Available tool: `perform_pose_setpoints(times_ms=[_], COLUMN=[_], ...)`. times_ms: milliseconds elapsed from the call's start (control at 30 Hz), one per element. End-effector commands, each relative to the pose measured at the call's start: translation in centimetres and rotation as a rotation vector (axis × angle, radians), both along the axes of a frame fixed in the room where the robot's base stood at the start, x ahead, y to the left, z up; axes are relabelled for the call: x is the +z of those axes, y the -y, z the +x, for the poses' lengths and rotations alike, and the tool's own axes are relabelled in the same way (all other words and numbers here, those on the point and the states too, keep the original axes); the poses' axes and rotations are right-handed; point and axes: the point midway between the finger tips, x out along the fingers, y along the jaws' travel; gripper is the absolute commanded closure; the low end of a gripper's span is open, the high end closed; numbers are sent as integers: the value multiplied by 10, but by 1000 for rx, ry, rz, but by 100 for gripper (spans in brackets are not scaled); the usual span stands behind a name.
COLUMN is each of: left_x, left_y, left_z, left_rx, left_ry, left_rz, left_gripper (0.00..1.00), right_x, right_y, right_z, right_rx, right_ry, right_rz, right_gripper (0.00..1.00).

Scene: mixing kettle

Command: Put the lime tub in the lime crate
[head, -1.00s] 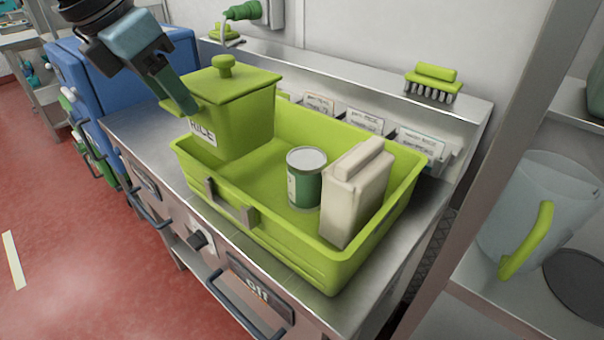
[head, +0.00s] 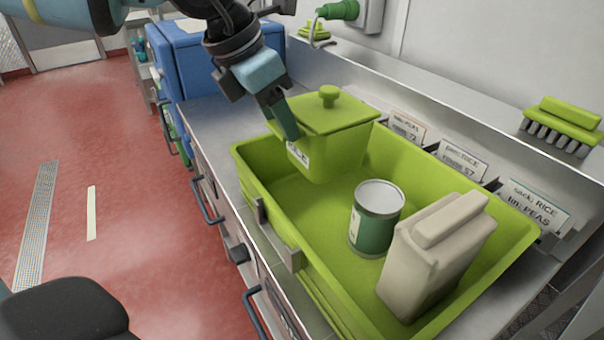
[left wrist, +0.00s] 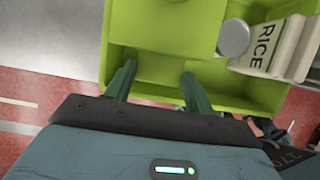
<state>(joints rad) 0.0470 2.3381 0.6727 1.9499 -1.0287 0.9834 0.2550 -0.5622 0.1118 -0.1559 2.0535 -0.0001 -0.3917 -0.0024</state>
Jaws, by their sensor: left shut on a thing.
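The lime tub (head: 345,150), with a flat lid, a round knob and a white label, is upright within the far-left end of the lime crate (head: 250,180). Its lower part is below the crate's rim; I cannot tell whether it touches the floor. My left gripper (head: 290,132) is shut on the tub's near left side, partly covering the label. In the left wrist view, the gripper's fingers (left wrist: 155,85) stand at the tub (left wrist: 165,28), with the crate (left wrist: 265,95) beyond. My right gripper is not in view.
A green and white can (head: 374,225) and a cream RICE carton (head: 432,255) stand in the crate's near half. Labelled cards (head: 465,160) line the back of the counter. A lime brush (head: 562,122) lies on the ledge. Blue cabinet (head: 190,62) stands behind.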

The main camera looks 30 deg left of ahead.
Motion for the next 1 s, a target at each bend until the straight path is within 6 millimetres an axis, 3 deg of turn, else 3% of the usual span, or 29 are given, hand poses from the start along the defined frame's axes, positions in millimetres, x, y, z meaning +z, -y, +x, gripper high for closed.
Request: perform_pose_setpoints(times_ms=[233,533,800,1000], left_x=[-37,-47,-78,-81], left_y=[1,0,0,0], left_z=[0,1,1,1], left_rx=[-1,1,0,0], left_ry=[3,3,3,6], left_rz=[-2,-2,-2,-2], left_gripper=[100,100,100,100], right_x=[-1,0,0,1], right_y=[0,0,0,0], right_z=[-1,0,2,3], right_rx=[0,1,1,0], right_ry=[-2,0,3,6], right_rz=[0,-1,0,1], right_gripper=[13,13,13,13])
